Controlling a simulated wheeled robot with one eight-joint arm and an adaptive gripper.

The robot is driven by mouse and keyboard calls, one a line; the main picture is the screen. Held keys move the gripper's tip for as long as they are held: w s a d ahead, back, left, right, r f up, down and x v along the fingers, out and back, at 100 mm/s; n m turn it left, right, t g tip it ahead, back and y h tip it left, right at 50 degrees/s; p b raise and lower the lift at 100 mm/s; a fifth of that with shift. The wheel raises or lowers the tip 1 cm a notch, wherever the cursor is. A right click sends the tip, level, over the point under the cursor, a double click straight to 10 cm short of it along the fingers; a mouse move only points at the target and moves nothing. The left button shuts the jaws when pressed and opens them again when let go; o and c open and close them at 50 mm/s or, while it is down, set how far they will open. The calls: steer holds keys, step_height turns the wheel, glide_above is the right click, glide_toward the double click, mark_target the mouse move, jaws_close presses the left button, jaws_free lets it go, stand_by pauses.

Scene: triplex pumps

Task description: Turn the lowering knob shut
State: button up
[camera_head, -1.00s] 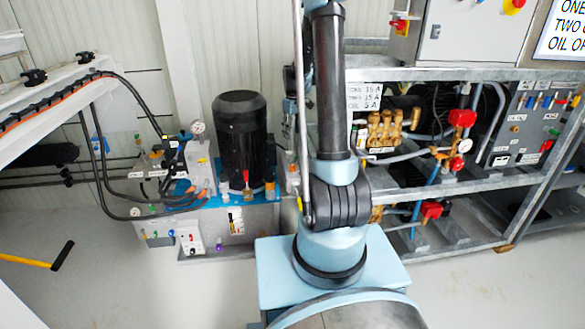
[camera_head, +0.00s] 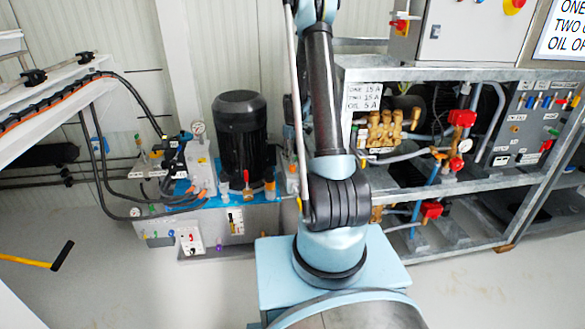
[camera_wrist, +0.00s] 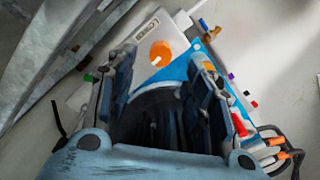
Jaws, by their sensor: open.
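In the wrist view an orange knob (camera_wrist: 161,53) sits on a pale block (camera_wrist: 148,70) with a small label (camera_wrist: 147,28) that is too small to read. I cannot tell for sure that it is the lowering knob. My gripper (camera_wrist: 163,74) is open, its two dark fingers on either side of the view below the knob. The knob appears beyond the fingertips, between their lines, and nothing is held. In the head view the gripper is not visible; my arm rises past the top edge.
A blue tray (camera_wrist: 207,60) with a red-handled part (camera_wrist: 239,124) lies right of the knob. In the head view a black motor (camera_head: 241,135) stands left of my arm. A metal pump frame (camera_head: 450,73) fills the right. Floor at lower left is mostly clear.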

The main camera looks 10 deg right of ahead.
mark_target(293, 166)
steer(key=shift+f, duration=3.45)
steer(key=c, duration=1.1)
